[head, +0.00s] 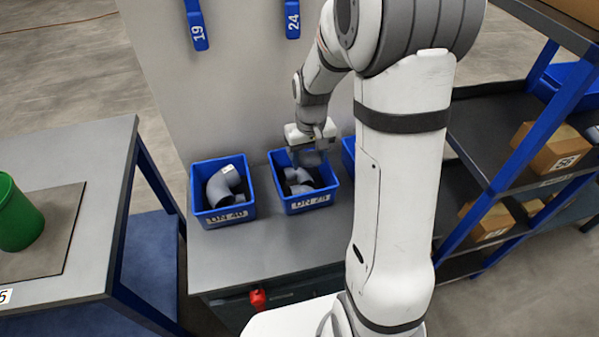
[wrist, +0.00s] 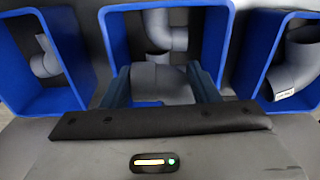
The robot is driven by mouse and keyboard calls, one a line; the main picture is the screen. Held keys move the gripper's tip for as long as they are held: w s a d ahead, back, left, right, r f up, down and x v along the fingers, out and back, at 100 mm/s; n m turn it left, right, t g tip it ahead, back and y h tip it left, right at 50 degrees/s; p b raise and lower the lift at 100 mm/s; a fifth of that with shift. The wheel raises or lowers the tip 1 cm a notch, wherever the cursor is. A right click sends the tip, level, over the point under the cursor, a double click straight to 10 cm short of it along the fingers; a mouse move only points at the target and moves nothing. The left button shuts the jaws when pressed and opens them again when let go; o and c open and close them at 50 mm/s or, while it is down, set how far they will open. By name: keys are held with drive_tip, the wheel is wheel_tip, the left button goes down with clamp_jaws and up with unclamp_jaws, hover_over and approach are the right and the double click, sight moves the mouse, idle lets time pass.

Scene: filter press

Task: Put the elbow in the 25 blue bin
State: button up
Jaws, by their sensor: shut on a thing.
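My gripper (head: 312,155) points down over the middle blue bin (head: 309,203), whose label appears to read DN 25. In the wrist view my two fingers (wrist: 163,85) reach toward this same bin (wrist: 222,45). They are shut on a grey piece, apparently the elbow (wrist: 158,85), mostly hidden by the gripper body. Other grey pipe fittings (head: 299,180) lie inside the bin; the wrist view shows a grey fitting (wrist: 160,30) there too. Whether the held piece touches them cannot be told.
A blue DN 40 bin (head: 223,218) with a large grey elbow (head: 222,187) stands left of the middle bin. Another blue bin (head: 348,158) is partly hidden behind my arm. A wall panel rises behind; a shelf (head: 500,150) stands right, a table (head: 90,150) left.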

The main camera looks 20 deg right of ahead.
sight(307, 159)
wheel_tip(307, 159, down, 4)
drive_tip(key=shift+a+r, duration=0.1)
drive_tip(key=shift+a, duration=0.05)
drive_tip(key=shift+f, duration=1.85)
drive_tip(key=shift+f+b, duration=0.15)
drive_tip(key=shift+b, duration=0.2)
drive_tip(key=o, duration=1)
drive_tip(key=shift+o, duration=0.2)
wheel_tip(307, 159, up, 12)
drive_tip(key=shift+r+p, duration=0.1)
drive_tip(key=shift+p, duration=0.55)
drive_tip(key=s+r+t, duration=0.1)
drive_tip(key=s+r, duration=0.3)
drive_tip(key=s, duration=0.4)
drive_tip(key=s+a+r+m+t, duration=0.1)
drive_tip(key=s+r, duration=0.3)
drive_tip(key=s, duration=0.5)
drive_tip(key=shift+s+r, duration=0.3)
drive_tip(key=shift+r, duration=0.05)
